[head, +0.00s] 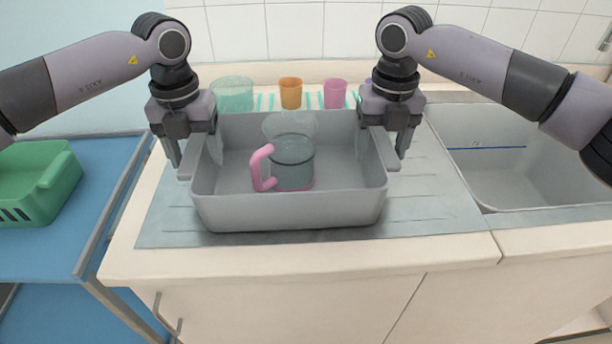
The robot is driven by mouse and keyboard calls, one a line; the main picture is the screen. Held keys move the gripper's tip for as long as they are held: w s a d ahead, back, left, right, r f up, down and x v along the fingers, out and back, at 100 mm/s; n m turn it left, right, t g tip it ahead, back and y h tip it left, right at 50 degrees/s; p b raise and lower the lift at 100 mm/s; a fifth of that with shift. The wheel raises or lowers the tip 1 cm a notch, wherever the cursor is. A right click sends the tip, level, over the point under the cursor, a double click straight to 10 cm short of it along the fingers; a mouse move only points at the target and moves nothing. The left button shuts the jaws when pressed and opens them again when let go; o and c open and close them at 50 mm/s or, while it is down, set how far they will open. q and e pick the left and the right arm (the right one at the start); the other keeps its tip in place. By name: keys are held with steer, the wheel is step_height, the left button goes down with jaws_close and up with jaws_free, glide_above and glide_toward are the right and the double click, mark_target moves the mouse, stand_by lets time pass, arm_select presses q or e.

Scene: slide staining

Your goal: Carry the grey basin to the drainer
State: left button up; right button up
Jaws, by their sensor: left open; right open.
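The grey basin (290,211) sits on the grooved grey drainer (440,208), left of the sink, and looks level. Inside it stand a clear jug (293,172) with a pink handle and a clear glass vessel (285,123) behind it. My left gripper (192,156) is open at the basin's left rim, one finger inside and one outside. My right gripper (384,148) is open at the right rim in the same way. Whether any finger touches the rim cannot be told. The drainer's middle is hidden under the basin.
A clear greenish tub (232,94), an orange cup (290,93) and a pink cup (335,93) stand behind the basin on a striped cloth. The sink (500,180) opens at right. A green crate (45,185) stands on a blue table (95,210) at left.

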steer(key=shift+d, duration=0.1)
steer(key=shift+r, duration=0.15)
arm_select(q)
step_height(320, 180, up, 12)
arm_select(e)
step_height(320, 180, up, 12)
stand_by(0.4)
stand_by(0.5)
